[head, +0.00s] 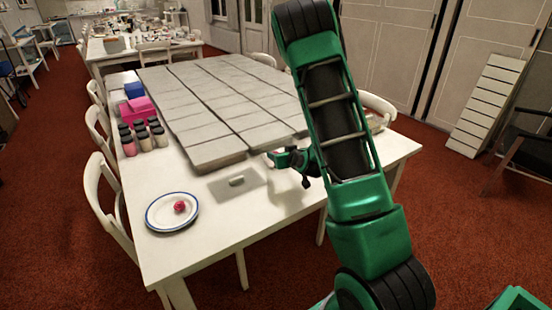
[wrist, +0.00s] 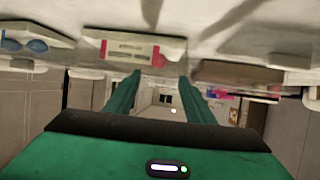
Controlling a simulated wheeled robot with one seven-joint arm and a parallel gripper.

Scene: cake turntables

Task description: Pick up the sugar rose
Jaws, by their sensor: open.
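The sugar rose (head: 179,206), small and pinkish red, rests on a white plate with a blue rim (head: 160,220) at the near left of the white table. My gripper (head: 276,157) is open, beside the near edge of the large grey slab and to the right of the plate, well apart from the rose. In the wrist view my gripper's two green fingers (wrist: 157,88) stand apart, with no object clearly held between them. I cannot make out the rose in the wrist view.
The grey slab (head: 220,95) covers much of the white table (head: 200,260). Several small jars (head: 145,140) and pink and blue boxes (head: 137,104) stand behind the plate. Chairs (head: 105,190) line the left side.

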